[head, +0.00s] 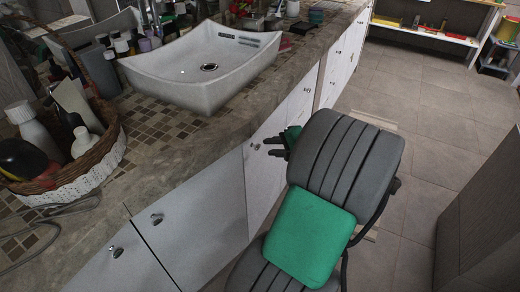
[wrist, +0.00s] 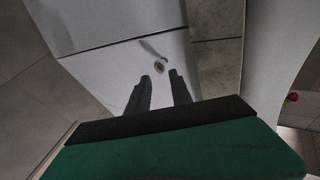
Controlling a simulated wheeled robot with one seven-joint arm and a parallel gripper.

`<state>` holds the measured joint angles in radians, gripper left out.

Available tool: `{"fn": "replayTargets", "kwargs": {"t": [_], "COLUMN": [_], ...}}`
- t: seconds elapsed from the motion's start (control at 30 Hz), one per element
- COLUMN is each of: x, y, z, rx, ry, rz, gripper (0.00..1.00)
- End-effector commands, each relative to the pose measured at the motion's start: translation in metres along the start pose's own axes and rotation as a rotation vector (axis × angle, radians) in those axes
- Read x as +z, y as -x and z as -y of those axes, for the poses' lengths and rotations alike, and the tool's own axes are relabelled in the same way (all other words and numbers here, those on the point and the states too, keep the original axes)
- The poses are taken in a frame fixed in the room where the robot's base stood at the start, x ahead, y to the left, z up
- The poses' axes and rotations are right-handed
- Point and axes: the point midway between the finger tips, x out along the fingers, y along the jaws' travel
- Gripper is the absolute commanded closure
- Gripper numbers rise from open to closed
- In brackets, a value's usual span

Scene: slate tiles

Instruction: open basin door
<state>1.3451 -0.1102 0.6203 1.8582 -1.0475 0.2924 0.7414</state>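The white basin (head: 205,65) stands on the tiled counter in the head view. Below it is a row of white cabinet doors with small metal knobs. My gripper (head: 271,147) is in front of one door (head: 263,175), close to its knob (head: 257,147). In the wrist view, my gripper (wrist: 159,78) has its two dark fingers apart with nothing between them. The knob (wrist: 159,67) shows just beyond the fingertips, roughly in line with the gap. Whether the fingers touch it, I cannot tell. The door (wrist: 125,75) looks shut.
A wicker basket (head: 75,165) with bottles and several toiletries stand on the counter (head: 170,150). Other knobs (head: 156,218) project from neighbouring doors. Open tiled floor (head: 430,110) lies to the right, with a dark upright panel (head: 485,200) at the right edge.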

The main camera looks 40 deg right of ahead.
Motion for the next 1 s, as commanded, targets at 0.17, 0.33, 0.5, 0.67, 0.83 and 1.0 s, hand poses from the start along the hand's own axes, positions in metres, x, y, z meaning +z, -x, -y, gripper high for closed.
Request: {"fn": "replayTargets", "kwargs": {"t": [0.17,0.33,0.5,0.67,0.83,1.0], "x": [0.002,0.001,0.001,0.001,0.001,0.001], "y": [-0.037,-0.052,-0.052,-0.052,-0.052,-0.052], "z": [-0.001,-0.001,0.0,0.0,0.0,0.0], "rx": [0.002,0.002,0.003,0.003,0.003,0.003], "ry": [0.002,0.003,0.003,0.003,0.003,0.003], "rz": [0.005,0.002,0.001,0.001,0.001,0.001], "gripper": [0.74,0.74,0.74,0.82,0.96,1.0]}}
